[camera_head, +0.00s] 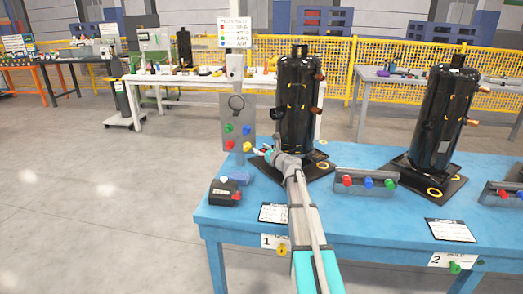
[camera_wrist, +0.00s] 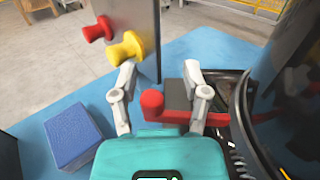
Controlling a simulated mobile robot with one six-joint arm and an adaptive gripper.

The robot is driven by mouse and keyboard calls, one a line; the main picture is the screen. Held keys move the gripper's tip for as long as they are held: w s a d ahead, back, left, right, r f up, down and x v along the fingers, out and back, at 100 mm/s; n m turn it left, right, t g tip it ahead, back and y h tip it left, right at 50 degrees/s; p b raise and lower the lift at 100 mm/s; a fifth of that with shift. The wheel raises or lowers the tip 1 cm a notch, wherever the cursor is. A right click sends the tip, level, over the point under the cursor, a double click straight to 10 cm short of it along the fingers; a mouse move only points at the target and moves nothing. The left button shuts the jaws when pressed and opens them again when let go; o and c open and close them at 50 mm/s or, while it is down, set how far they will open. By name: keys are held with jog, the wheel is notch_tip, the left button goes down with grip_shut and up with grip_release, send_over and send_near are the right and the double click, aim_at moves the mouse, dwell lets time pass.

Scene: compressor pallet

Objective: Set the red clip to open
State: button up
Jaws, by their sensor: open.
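The red clip (camera_wrist: 180,110) shows in the wrist view as a red bar with a round knob end, low beside the dark plate under the black compressor (camera_wrist: 285,80). Its knob end lies between my gripper's two fingers (camera_wrist: 160,78); I cannot tell whether either finger touches it. My gripper is open and holds nothing. In the head view my gripper (camera_head: 266,152) is at the left foot of the left compressor (camera_head: 297,105), and I cannot make out the clip there. How far the clip is turned is hard to tell.
A grey panel with coloured knobs (camera_head: 238,112) stands close left of my gripper; its yellow knob (camera_wrist: 127,48) is near the left finger. A blue block (camera_wrist: 72,135) and a black-red device (camera_head: 224,192) lie on the blue table (camera_head: 225,217). A second compressor (camera_head: 444,115) stands right.

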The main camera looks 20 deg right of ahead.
jog(key=c, duration=0.8)
grip_shut()
jog(key=shift+d, duration=0.1)
